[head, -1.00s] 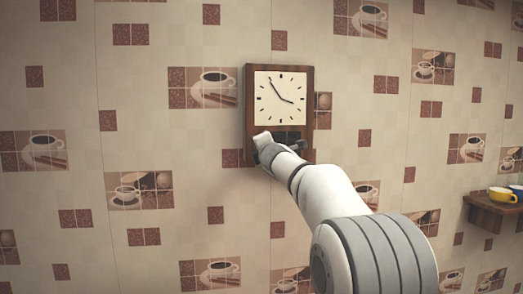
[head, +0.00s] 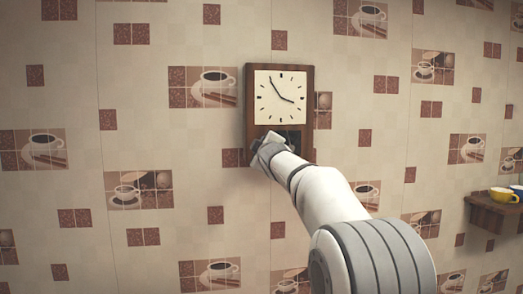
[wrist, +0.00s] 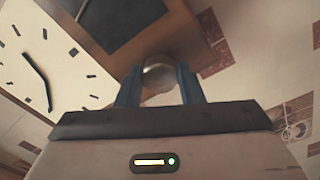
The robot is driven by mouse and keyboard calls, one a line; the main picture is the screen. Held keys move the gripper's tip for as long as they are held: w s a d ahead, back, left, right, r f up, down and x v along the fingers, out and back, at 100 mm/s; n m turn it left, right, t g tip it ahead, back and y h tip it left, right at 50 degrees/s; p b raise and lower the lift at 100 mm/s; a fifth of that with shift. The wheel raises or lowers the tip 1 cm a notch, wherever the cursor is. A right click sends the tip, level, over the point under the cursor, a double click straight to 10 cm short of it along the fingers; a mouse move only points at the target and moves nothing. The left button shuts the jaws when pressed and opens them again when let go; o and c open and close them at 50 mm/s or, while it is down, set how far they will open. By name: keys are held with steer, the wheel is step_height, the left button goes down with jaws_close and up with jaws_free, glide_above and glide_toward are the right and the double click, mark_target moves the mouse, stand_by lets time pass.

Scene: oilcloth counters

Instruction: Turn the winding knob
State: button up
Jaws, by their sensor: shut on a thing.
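A wooden wall clock (head: 307,98) with a square white face hangs on the tiled wall. My gripper (head: 268,146) is at its lower part and hides the knob in the head view. In the wrist view the clock face (wrist: 38,62) shows tilted at the left, with a dark panel (wrist: 122,16) in the wooden case. The round, pale winding knob (wrist: 158,76) sits between the two blue fingers of my gripper (wrist: 158,84), which are shut on it.
A small wooden shelf (head: 488,212) with a yellow cup (head: 503,194) and a blue cup is at the far right. The wall (head: 330,20) around the clock is free of other objects.

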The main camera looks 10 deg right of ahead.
steer(key=shift+f+m, duration=0.15)
steer(key=shift+m, duration=1.15)
steer(key=shift+b, duration=0.3)
steer(key=o, duration=1)
steer(key=shift+s, duration=0.15)
steer(key=s+b, duration=0.2)
steer(key=s, duration=0.5)
steer(key=shift+s, duration=0.3)
steer(key=shift+f, duration=0.1)
